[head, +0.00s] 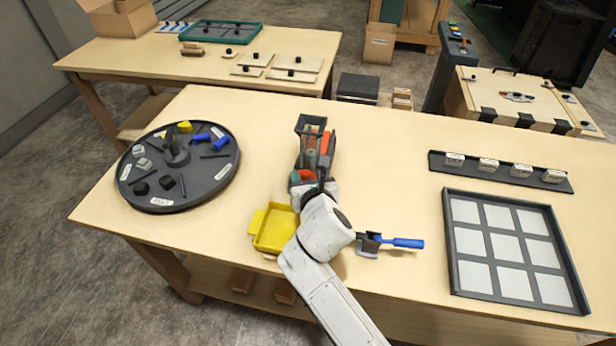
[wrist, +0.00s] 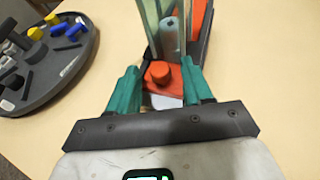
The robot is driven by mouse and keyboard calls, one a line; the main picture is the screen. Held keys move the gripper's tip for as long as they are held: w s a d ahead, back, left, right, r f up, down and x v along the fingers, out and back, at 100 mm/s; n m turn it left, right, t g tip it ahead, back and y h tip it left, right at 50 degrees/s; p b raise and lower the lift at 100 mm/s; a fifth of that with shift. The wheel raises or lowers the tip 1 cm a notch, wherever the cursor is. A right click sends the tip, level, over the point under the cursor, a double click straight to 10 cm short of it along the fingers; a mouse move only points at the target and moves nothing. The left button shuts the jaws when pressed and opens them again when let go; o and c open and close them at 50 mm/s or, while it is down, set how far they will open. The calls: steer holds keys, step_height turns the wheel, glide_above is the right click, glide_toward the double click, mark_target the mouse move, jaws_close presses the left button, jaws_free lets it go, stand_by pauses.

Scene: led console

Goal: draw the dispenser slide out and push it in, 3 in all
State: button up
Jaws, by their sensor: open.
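The dispenser (head: 311,126) stands near the back middle of the table, a dark upright frame with clear walls and orange-red parts. In the wrist view its clear and dark walls (wrist: 203,22) rise ahead, with a grey-blue piece inside. My gripper (wrist: 160,78) has teal fingers, open, one on each side of the knob, with gaps showing. In the head view my gripper (head: 308,175) is right at the dispenser's near side, and my arm hides part of it.
A yellow tray (head: 257,238) is close left of my arm. A blue-handled tool in a grey holder (head: 368,245) is close right. A dark round turntable (head: 200,187) with small parts stands left. A framed grid tray (head: 451,250) and a dark rack (head: 437,163) lie right.

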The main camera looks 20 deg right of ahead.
steer(key=shift+c, duration=0.3)
jaws_close()
stand_by(0.3)
